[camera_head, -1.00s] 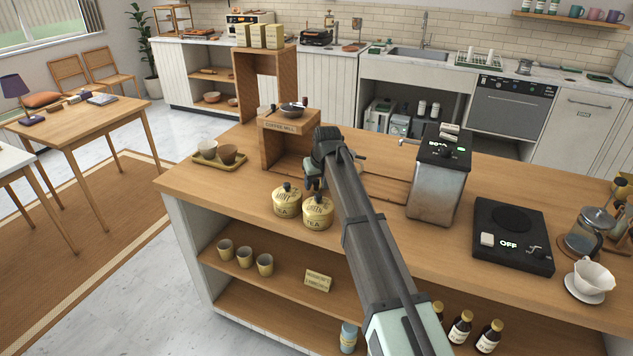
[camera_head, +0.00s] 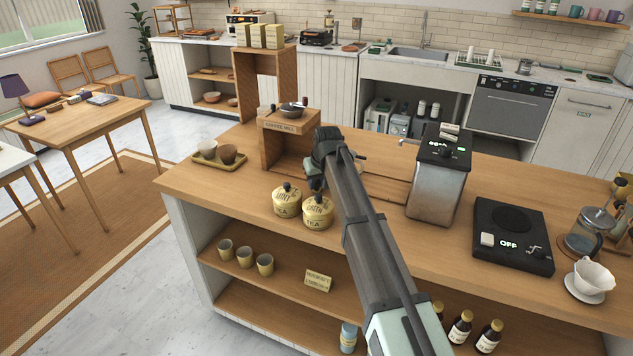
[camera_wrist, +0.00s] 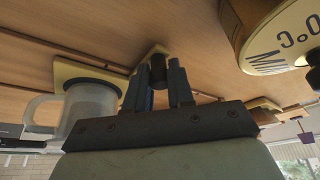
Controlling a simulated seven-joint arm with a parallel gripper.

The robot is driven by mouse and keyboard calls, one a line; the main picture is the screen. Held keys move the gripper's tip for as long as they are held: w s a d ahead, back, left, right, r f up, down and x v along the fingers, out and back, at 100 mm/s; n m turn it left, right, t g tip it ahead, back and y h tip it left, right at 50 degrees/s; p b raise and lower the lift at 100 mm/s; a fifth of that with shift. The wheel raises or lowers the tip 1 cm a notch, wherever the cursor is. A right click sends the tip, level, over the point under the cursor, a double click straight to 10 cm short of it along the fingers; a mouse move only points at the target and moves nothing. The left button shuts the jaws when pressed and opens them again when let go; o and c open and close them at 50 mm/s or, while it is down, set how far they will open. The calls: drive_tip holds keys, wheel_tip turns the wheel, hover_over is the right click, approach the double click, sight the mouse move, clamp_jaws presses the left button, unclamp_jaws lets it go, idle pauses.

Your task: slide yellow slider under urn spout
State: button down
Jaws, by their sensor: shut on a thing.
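In the wrist view my gripper (camera_wrist: 160,70) has its two dark fingers closed around a dark upright knob (camera_wrist: 158,62) with a yellow base (camera_wrist: 152,49). To the left, a yellow plate (camera_wrist: 62,72) with a dark pad bears a clear mug (camera_wrist: 88,104). Whether this plate joins the knob's base is hard to tell. In the head view my gripper (camera_head: 316,181) is low over the counter, in front of the coffee mill box, and my arm hides the slider. The metal urn (camera_head: 436,186) stands to the right, with its spout (camera_head: 407,142) on its left side.
Two tea tins (camera_head: 317,213) stand close to the left of my gripper; a tin also looms at the right in the wrist view (camera_wrist: 262,45). The coffee mill box (camera_head: 271,150) is behind. Grooved counter (camera_head: 385,187) lies clear between my arm and the urn.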

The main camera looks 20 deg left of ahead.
drive_tip(key=d, duration=1.8)
drive_tip(key=shift+d, duration=0.15)
drive_tip(key=c, duration=1.3)
unclamp_jaws()
drive_tip(key=shift+d, duration=0.15)
drive_tip(key=o, duration=0.3)
drive_tip(key=v, duration=1.3)
drive_tip(key=shift+s+r, duration=0.15)
drive_tip(key=shift+r, duration=0.25)
